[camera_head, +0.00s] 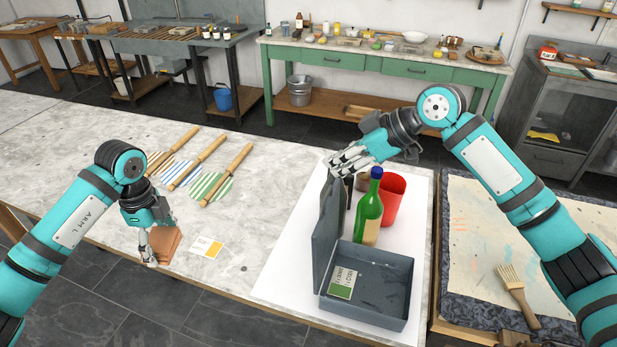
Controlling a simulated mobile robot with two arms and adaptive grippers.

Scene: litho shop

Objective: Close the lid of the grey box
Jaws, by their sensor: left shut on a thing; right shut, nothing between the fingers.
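The grey box (400,312) stands open on a white sheet at the table's front. Its lid (327,243) stands up roughly vertical along the box's left side. A card with a green patch (342,283) lies inside the box at the left. My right gripper (342,166) is shut and empty, close above the far top end of the lid; I cannot tell whether it touches. My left gripper (149,258) is low over the table at the left, shut on a small brown block (169,243).
A green bottle (369,212) and a red cup (393,198) stand just behind the box. A yellow-and-white card (208,247) and striped cloths with wooden rods (210,187) lie left. A brush (517,288) lies on the stone at right.

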